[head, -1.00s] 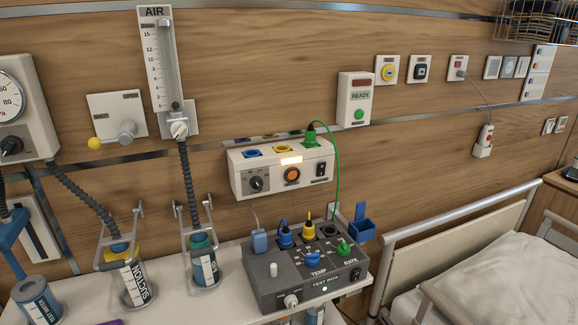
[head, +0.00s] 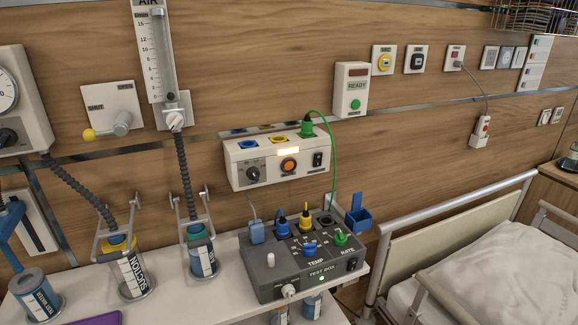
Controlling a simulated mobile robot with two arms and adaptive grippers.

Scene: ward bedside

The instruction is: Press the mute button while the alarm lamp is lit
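A white wall box (head: 236,173) carries a round orange button (head: 289,166), which looks like the mute button, though I cannot read a label. Above the button a pale, bright bar (head: 288,150) glows and looks like the alarm lamp, lit. A black knob (head: 253,174) is left of the button and a black rocker switch (head: 318,160) is right of it. A green plug (head: 307,129) with a green cable sits in the box's top, beside blue and yellow sockets. Neither of my grippers is in view, and nothing touches the button.
A grey test box (head: 270,284) with plugs and knobs stands on the white shelf (head: 222,307) below. A READY panel (head: 351,90) is on the wall at upper right. A railed bed (head: 480,275) fills the lower right. The space before the button looks clear.

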